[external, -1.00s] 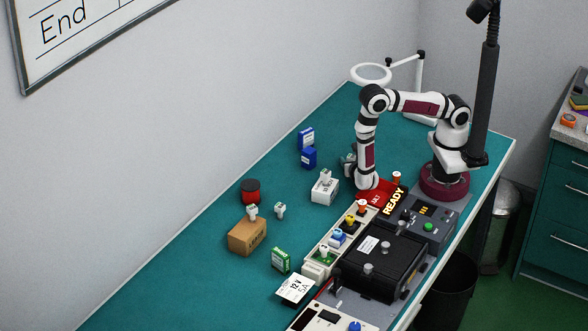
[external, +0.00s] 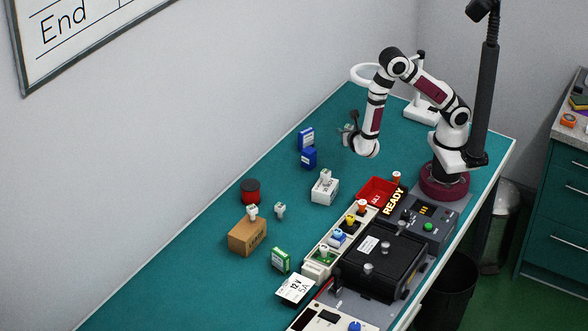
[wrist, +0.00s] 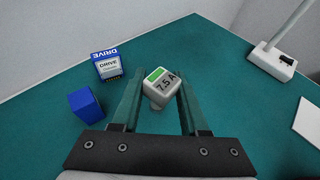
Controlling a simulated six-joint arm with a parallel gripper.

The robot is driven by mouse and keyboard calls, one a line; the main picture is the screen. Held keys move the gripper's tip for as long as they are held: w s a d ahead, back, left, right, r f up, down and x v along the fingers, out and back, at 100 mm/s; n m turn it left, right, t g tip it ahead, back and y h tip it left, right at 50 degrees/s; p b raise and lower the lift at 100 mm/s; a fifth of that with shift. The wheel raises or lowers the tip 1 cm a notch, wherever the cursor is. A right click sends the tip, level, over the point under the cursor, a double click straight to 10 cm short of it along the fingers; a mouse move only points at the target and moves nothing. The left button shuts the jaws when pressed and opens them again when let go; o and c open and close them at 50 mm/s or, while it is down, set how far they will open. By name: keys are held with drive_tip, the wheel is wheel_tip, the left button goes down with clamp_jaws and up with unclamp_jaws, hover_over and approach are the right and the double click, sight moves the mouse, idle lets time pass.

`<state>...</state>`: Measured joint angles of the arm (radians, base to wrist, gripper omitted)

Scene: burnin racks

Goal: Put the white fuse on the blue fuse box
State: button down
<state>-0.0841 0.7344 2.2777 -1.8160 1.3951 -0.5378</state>
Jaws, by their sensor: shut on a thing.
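My gripper (wrist: 160,88) is shut on a white fuse (wrist: 157,92) marked 7.5 A, with a green patch on top, between its two fingertips in the wrist view. In the external view my gripper (external: 348,130) is partly hidden behind my wrist, above the back part of the bench. A plain blue box (external: 309,158), which I take as the blue fuse box, stands to its left; it also shows at the left of the wrist view (wrist: 85,106). The fuse is apart from this box. Nothing visible lies on the box.
A blue-and-white DRIVE box (wrist: 107,64) stands just behind the blue box. A white box (external: 324,191) and a brown box (external: 247,238) each carry a white fuse. A red bin (external: 372,189) and devices line the front. A lamp base (wrist: 272,62) stands at the back right.

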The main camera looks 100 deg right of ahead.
drive_tip(key=w+d+r+n+t, duration=0.3)
drive_tip(key=d+r, duration=0.4)
drive_tip(key=d, duration=0.2)
hover_over(309, 158)
drive_tip(key=d, duration=0.4)
drive_tip(key=f, duration=0.6)
drive_tip(key=shift+s+d+f, duration=0.15)
drive_tip(key=shift+s+f, duration=0.05)
drive_tip(key=shift+s, duration=0.2)
drive_tip(key=f, duration=0.4)
drive_tip(key=shift+w+a, duration=0.2)
drive_tip(key=shift+w, duration=0.1)
drive_tip(key=shift+f, duration=0.25)
drive_tip(key=shift+c, duration=2.1)
unclamp_jaws()
drive_tip(key=shift+f, duration=0.15)
